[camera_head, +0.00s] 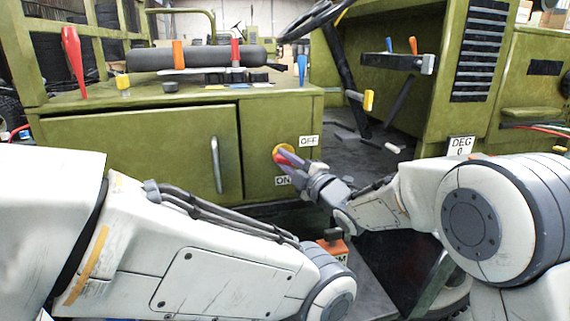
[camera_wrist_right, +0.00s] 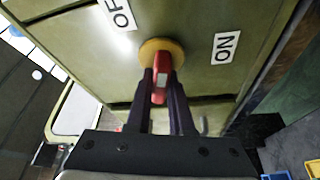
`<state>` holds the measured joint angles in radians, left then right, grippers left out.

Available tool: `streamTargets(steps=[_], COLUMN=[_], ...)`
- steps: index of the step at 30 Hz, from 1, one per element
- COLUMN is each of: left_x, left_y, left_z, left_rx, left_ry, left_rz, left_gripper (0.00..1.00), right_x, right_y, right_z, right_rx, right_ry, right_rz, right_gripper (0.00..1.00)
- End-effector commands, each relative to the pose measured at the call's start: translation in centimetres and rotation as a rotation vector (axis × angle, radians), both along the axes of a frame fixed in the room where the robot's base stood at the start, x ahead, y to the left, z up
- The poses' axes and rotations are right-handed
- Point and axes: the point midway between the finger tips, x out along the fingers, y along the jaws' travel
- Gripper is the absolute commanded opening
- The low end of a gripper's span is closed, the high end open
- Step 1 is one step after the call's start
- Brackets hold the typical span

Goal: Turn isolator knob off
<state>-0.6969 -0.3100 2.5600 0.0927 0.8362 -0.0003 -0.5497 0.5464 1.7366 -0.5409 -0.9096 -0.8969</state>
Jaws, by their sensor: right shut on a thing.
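The isolator knob (camera_head: 279,149) sits on the green chassis panel, with a round yellow base and a red handle. An OFF label (camera_head: 309,141) is at its upper right and an ON label (camera_head: 283,181) is below it. My right gripper (camera_head: 294,160) reaches the knob from the right. In the right wrist view, the gripper's dark fingers (camera_wrist_right: 161,92) are shut on the red handle (camera_wrist_right: 160,76), one finger on each side, with the yellow base (camera_wrist_right: 151,46) behind. The OFF label (camera_wrist_right: 119,13) and ON label (camera_wrist_right: 226,48) flank it there. My left gripper is not in view.
A cabinet door (camera_head: 140,150) with a vertical handle (camera_head: 216,165) is left of the knob. Coloured levers stand on the ledge above, including a red one (camera_head: 73,62). An orange box (camera_head: 335,248) lies below, near my left arm. A DEG 0 sign (camera_head: 460,146) is at right.

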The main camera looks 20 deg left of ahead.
Motion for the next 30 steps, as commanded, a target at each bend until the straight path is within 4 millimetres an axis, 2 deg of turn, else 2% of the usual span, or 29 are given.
streamTargets(steps=[12, 30], left_x=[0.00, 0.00], left_y=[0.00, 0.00], left_z=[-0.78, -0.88], left_rx=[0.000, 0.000], left_ry=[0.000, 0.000], left_rz=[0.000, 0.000], left_gripper=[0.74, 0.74], right_x=[-0.15, -0.19], right_y=[0.17, 0.21], right_z=[-0.23, -0.30], right_rx=[-0.208, -0.260], right_ry=[-0.141, -0.174], right_rz=[0.004, 0.005], right_gripper=[0.00, 0.00])
